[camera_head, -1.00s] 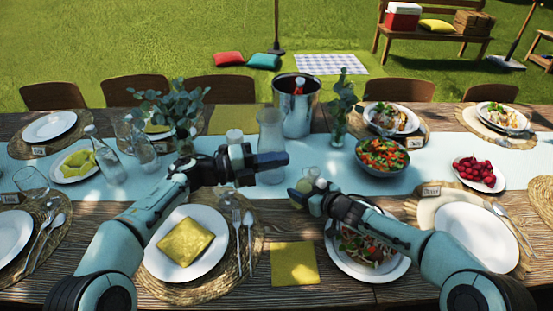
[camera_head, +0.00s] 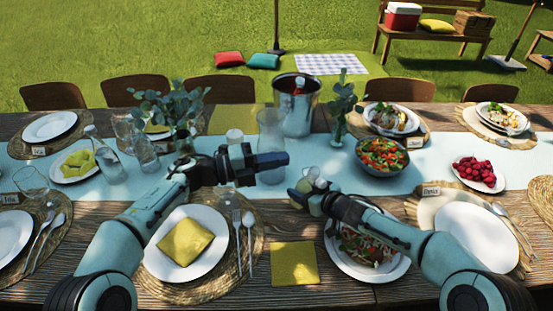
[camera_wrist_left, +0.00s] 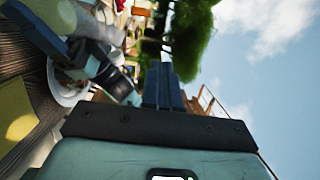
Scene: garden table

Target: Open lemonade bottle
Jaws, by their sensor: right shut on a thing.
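My left gripper (camera_head: 272,160) is over the blue runner, its fingers together and pointing right; they look shut and empty, and also show close together in the left wrist view (camera_wrist_left: 163,85). My right gripper (camera_head: 303,194) is lower, at the runner's near edge. It is shut on a small pale, glassy thing (camera_head: 315,179); I cannot tell whether this is the lemonade bottle. The two grippers are apart. A red-topped bottle (camera_head: 299,86) is in the metal bucket (camera_head: 297,116). No bottle is clearly marked as lemonade.
A clear carafe (camera_head: 270,128) stands just behind my left gripper. A salad bowl (camera_head: 382,168) and a plate of red fruit (camera_head: 479,186) are at the right. Leafy vases (camera_head: 340,130) stand mid-table.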

